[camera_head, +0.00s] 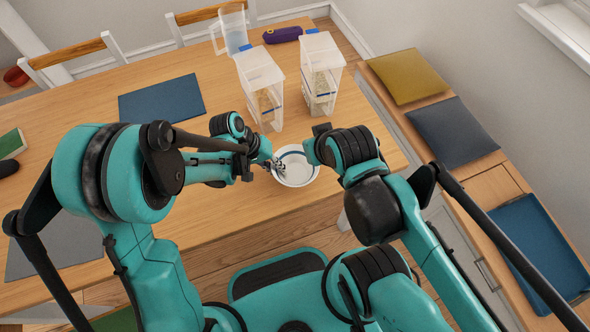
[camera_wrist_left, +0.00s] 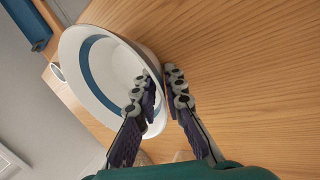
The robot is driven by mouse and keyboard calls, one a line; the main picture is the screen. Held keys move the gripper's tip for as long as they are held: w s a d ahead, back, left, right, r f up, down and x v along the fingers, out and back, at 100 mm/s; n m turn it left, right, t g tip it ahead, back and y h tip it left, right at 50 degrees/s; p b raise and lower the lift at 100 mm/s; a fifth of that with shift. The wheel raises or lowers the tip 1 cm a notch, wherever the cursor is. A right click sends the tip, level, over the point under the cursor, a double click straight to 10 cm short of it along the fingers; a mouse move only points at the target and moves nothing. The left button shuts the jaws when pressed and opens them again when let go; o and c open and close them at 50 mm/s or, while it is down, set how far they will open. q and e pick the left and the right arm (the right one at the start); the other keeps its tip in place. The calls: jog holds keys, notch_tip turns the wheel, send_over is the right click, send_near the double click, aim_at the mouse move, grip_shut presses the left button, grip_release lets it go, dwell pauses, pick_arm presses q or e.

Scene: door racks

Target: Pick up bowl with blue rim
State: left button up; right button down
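The white bowl with a blue rim (camera_head: 298,172) is near the front right edge of the wooden table, with a blue band inside. It fills much of the left wrist view (camera_wrist_left: 92,85). My left gripper (camera_head: 277,166) is at the bowl's left side. In the left wrist view its fingers (camera_wrist_left: 162,90) straddle the bowl's wall, one inside and one outside, with a narrow gap beside the outer finger. My right arm is bent at the bowl's right. Its gripper (camera_head: 320,130) is mostly hidden, so its fingers cannot be made out.
Two clear containers (camera_head: 260,88) (camera_head: 321,73) stand behind the bowl, with a clear pitcher (camera_head: 232,30) and a purple case (camera_head: 283,35) farther back. A blue placemat (camera_head: 162,98) lies at the left. A bench with cushions (camera_head: 452,133) is at the right.

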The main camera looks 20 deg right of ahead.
pick_arm(q)
grip_shut()
jog(key=shift+r+p, duration=0.3)
jog(key=shift+r, duration=0.15)
jog(key=r+p, duration=0.1)
jog(key=r, duration=0.1)
jog(key=r+p, duration=0.1)
jog(key=r, duration=0.1)
jog(key=shift+s+a, duration=0.1)
jog(key=shift+a, duration=0.1)
jog(key=s+a+r+p, duration=0.3)
jog(key=s+a+r, duration=0.3)
jog(key=a, duration=0.3)
jog(key=shift+s+a+p, duration=0.15)
jog(key=shift+p, duration=0.15)
